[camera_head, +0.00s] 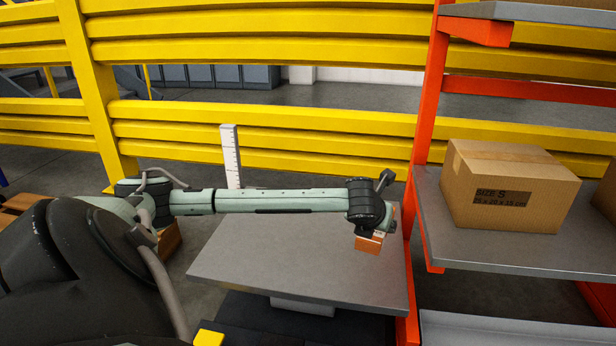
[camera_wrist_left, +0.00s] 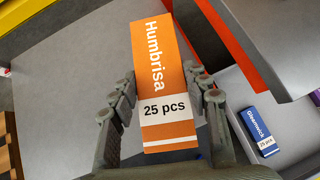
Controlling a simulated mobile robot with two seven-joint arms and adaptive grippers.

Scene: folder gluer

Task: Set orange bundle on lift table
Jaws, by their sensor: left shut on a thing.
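The orange bundle (camera_wrist_left: 165,75), a box printed "Humbrisa" and "25 pcs" with white stripes, is between the fingers of my left gripper (camera_wrist_left: 162,88). In the head view the orange bundle (camera_head: 368,246) shows below the wrist, over the right part of the lift table (camera_head: 270,262). The lift table has a flat grey top, and its bare surface also shows in the left wrist view (camera_wrist_left: 70,80). I cannot tell whether the bundle touches the top. My left gripper is shut on the bundle, and its fingers are mostly hidden in the head view. My right gripper is not in view.
An orange-red rack with grey shelves (camera_head: 500,245) stands close to the table's right edge, with a cardboard box (camera_head: 508,188) on it. A blue bundle (camera_wrist_left: 258,130) lies on a lower grey surface. A yellow barrier (camera_head: 270,125) runs behind. The table's left part is clear.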

